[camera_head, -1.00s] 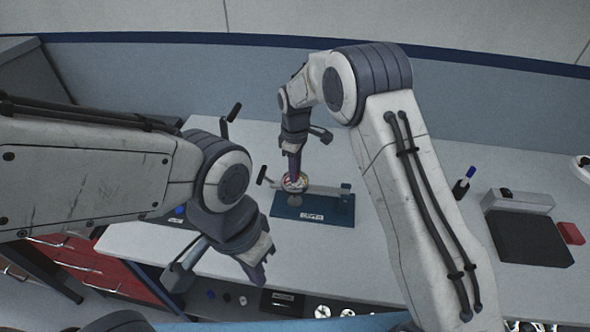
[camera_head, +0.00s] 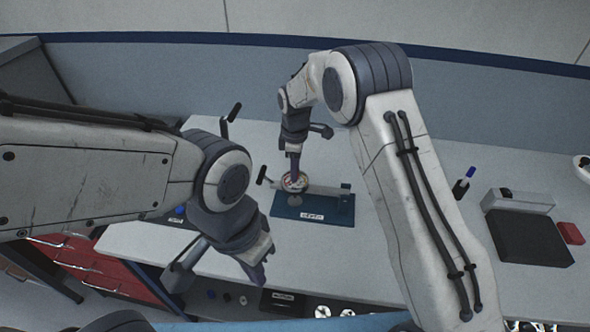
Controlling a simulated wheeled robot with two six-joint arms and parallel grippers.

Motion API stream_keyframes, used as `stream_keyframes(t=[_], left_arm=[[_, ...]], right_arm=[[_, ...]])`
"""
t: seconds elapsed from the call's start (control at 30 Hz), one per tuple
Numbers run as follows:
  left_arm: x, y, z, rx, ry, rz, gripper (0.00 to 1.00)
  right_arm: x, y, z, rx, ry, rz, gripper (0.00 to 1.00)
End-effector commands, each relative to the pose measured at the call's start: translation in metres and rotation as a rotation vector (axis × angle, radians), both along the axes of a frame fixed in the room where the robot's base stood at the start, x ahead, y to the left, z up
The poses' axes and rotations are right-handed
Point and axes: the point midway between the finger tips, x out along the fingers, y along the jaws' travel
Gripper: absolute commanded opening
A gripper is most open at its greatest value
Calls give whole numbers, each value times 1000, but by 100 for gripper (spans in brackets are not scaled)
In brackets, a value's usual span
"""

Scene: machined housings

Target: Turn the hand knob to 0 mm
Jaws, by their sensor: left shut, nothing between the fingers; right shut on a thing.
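The hand knob (camera_head: 294,182) is a small round part with a pale, coloured face, on a fixture with a blue base plate (camera_head: 340,211) and a white label. My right gripper (camera_head: 294,174) reaches down from above and is shut on the hand knob. Its fingers cover part of the knob, and the scale reading is too small to make out. My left gripper (camera_head: 258,272) is shut and empty, in front of the bench's near edge, well apart from the fixture.
A black lever (camera_head: 262,175) sticks out left of the knob. A grey block with a black pad (camera_head: 530,238) and a red block (camera_head: 571,233) lie at the right. A pen holder (camera_head: 461,187) stands behind them. Red drawers (camera_head: 100,268) are at lower left.

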Motion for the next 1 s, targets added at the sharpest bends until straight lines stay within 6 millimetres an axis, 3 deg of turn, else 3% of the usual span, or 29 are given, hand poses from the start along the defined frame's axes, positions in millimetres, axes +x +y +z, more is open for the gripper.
stream_keyframes(t=[0.03, 0.1, 0.47, 1.0], left_arm=[[0, 0, 0, 0, 0, 0, 0], [0, 0, 0, 0, 0, 0, 0], [0, 0, -2, 0, 0, 0, 0], [0, 0, -21, 0, 0, -1, 0]], right_arm=[[2, 1, 2, 3, -7, 1, 40], [1, 1, 1, 3, -6, 0, 58], [1, 0, 4, 2, -2, -1, 58], [1, 1, 94, 3, -7, 0, 58]])
